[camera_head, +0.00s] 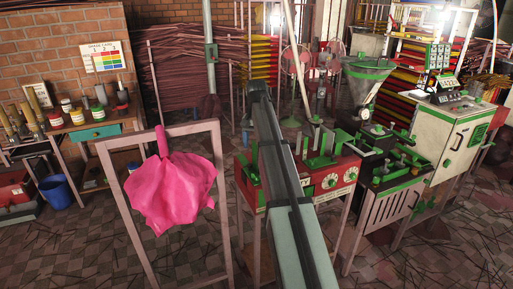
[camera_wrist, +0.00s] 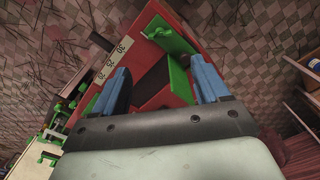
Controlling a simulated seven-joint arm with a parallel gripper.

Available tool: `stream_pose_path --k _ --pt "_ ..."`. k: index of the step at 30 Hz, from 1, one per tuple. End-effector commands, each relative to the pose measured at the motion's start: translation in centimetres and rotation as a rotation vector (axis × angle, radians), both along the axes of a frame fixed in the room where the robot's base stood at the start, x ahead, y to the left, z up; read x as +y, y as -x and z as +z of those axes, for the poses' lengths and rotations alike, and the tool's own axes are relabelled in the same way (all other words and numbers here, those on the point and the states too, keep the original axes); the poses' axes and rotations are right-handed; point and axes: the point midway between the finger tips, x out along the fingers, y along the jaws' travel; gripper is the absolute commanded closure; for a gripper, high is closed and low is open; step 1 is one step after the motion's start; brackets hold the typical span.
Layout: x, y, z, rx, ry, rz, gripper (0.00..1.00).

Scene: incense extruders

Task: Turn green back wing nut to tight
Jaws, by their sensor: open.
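My gripper (camera_wrist: 160,72) is open in the wrist view, with its two blue fingers spread over a red machine (camera_wrist: 193,22). A green piece (camera_wrist: 178,76) lies between the fingers, close to the right one; I cannot tell whether it is the back wing nut. A green bracket (camera_wrist: 168,36) stands beyond the fingertips. No contact with the fingers can be made out. In the head view, the red machine (camera_head: 331,180) with green parts and white dials sits on a stand, partly hidden behind my arm. My gripper cannot be made out there.
A pink cloth (camera_head: 172,188) hangs on a frame at the left of the head view. A table with jars (camera_head: 95,132) stands at the far left.

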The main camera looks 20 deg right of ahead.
Motion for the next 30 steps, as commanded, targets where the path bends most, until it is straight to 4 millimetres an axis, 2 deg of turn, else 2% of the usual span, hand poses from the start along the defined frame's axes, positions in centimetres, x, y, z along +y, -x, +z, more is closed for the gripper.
stream_pose_path --k 6,11,14,19,24,30 --pt "0.0 0.0 0.0 0.000 0.000 0.000 0.26" --pt "-0.2 0.1 -0.6 -0.003 -0.023 0.028 0.40" --pt "-0.5 0.3 -2.1 -0.019 -0.087 0.112 0.49" --pt "-1.5 0.9 -6.2 -0.119 -0.277 0.367 0.66" --pt "-2.7 1.6 -9.5 -0.321 -0.454 0.626 0.67" --pt "-4.4 2.6 -11.8 -0.645 -0.568 0.867 0.67"
